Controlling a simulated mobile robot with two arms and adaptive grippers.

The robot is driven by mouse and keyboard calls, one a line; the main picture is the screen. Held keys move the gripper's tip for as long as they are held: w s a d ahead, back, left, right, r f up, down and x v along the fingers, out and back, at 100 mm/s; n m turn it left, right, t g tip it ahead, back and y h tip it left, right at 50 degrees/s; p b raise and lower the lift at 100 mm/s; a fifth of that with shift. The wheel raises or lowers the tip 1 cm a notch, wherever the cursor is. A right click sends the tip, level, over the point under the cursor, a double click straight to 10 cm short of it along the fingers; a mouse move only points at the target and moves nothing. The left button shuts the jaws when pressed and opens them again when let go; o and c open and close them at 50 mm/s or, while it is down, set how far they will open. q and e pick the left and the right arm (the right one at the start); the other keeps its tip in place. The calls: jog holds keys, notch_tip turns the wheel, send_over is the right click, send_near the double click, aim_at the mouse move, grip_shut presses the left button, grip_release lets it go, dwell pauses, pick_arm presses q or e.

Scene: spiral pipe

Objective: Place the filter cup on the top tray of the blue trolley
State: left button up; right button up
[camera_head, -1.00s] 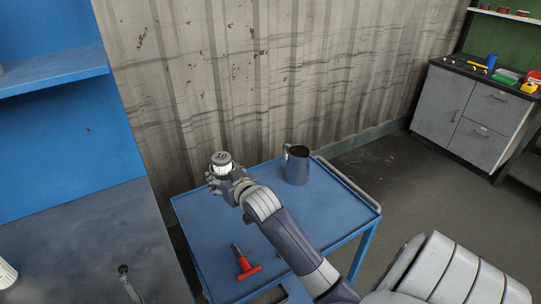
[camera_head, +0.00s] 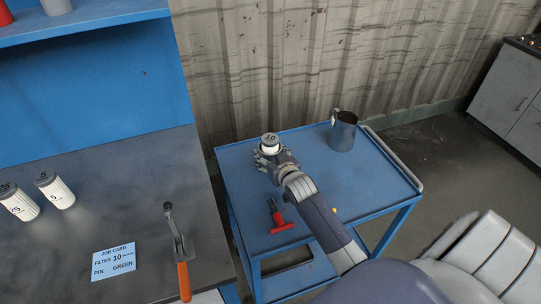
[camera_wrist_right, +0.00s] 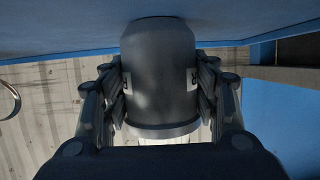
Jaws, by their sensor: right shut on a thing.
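The filter cup (camera_head: 269,139), white with a grey cap marked 10, is upright in my right gripper (camera_head: 270,152) at the back left of the blue trolley's top tray (camera_head: 370,172). In the right wrist view the gripper (camera_wrist_right: 160,85) is shut around the cup's dark grey body (camera_wrist_right: 160,65), with a finger on each side. The cup's end is close to the blue tray surface there; I cannot tell whether it touches. My left gripper is not in view.
A grey metal jug (camera_head: 342,132) stands on the tray's back right. A red-handled tool (camera_head: 280,222) lies at its front left. The workbench (camera_head: 120,180) at left holds two filter cups (camera_head: 55,190), a job card (camera_head: 114,259) and an orange-handled lever tool (camera_head: 183,270).

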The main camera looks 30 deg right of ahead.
jog(key=o, duration=1.3)
jog(key=shift+f, duration=0.1)
jog(key=shift+o, duration=0.2)
jog(key=v, duration=1.2)
